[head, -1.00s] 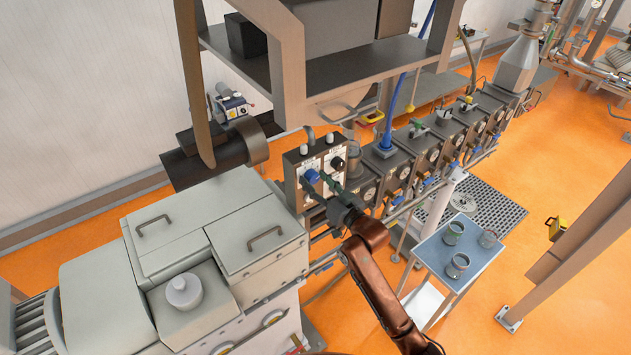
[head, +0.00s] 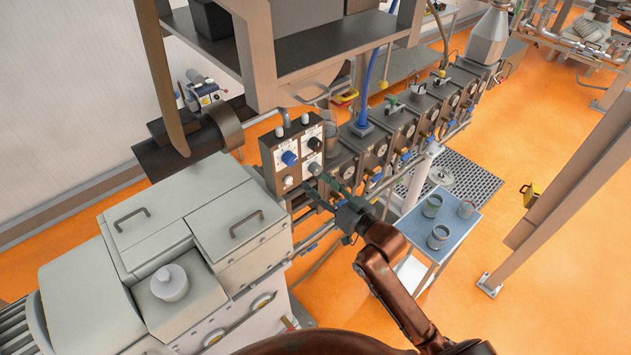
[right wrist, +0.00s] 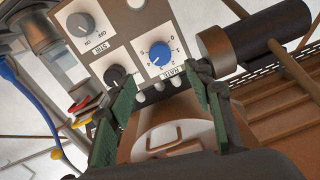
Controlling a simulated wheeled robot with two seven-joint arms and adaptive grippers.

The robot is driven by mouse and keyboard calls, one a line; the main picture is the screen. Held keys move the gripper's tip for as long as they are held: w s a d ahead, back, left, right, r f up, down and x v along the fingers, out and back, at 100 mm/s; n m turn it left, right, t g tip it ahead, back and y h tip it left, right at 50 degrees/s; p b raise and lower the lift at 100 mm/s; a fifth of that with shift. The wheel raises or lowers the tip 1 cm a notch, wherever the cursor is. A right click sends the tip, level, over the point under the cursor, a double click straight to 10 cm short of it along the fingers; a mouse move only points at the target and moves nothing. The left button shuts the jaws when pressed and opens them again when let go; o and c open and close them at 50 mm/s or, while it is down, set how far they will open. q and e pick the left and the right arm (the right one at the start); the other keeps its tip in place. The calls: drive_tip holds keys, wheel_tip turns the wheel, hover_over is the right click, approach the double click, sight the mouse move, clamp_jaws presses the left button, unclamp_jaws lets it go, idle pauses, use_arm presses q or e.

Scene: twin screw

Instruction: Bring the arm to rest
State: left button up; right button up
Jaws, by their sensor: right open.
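My right arm comes in from the lower right in the head view, with its right gripper (head: 326,190) in front of the control panel (head: 280,166). The gripper is open and empty, its green-padded fingers apart. In the right wrist view the open fingers (right wrist: 163,112) stand either side of the view, with the panel (right wrist: 122,38) beyond them. The panel's blue knob (right wrist: 160,54) shows between and above the fingertips. The blue knob also shows in the head view (head: 290,158), apart from the gripper. My left gripper is not in view.
A white-grey machine housing (head: 150,235) with handles stands at the left. A row of dark barrel blocks (head: 400,125) runs to the back right. A small blue-topped table (head: 447,243) with several containers stands right of my arm. Orange floor (head: 540,290) is clear at the right.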

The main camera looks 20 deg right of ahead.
idle(0.3)
